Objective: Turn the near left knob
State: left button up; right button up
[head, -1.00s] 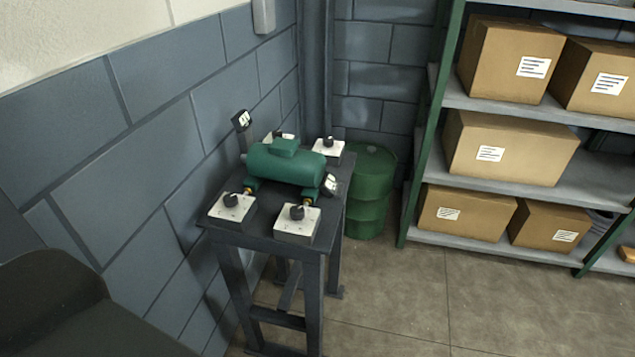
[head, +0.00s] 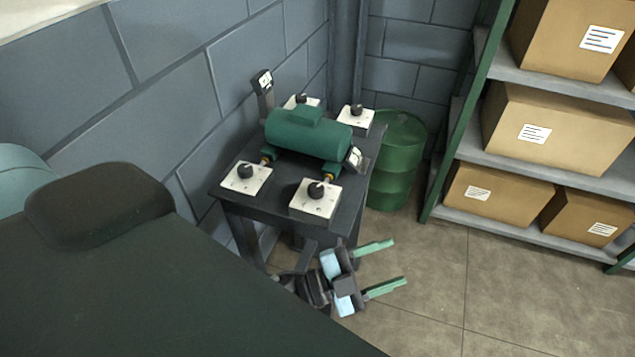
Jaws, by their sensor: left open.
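The near left knob (head: 245,170) is a black round knob on a white plate (head: 246,181) at the near left corner of a dark table (head: 270,213). Nothing touches it. A green motor-like casing (head: 308,133) lies across the table behind it. My left gripper (head: 386,267) is in front of and below the table's near right corner, to the right of the knob and apart from it. Its two green fingers are spread, point right, and hold nothing. My right gripper is not in view.
Other knobs stand on white plates at the near right (head: 316,189), far right (head: 356,111) and far left (head: 301,99). A green barrel (head: 397,160) stands behind the table. Shelves with cardboard boxes (head: 556,130) fill the right. Open floor lies at the lower right.

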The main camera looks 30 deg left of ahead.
pick_arm(q)
jog(key=d+r+m+g+h, duration=0.55)
jog(key=m+g, duration=0.55)
jog(key=m, duration=0.4)
notch_tip(320, 180, up, 3)
jog(key=m+g+y+b, duration=0.2)
jog(key=m+g+y, duration=0.2)
jog(key=m+y, duration=1.05)
send_over(316, 187)
jog(key=n+y, duration=0.4)
jog(key=n, duration=0.1)
jog(key=shift+s+r+y, duration=0.1)
jog(key=shift+r+y, duration=0.1)
jog(key=shift+y, duration=0.2)
jog(key=shift+f, duration=3.95)
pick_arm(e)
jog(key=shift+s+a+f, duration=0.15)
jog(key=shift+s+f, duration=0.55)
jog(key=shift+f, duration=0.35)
pick_arm(q)
jog(key=c, duration=1)
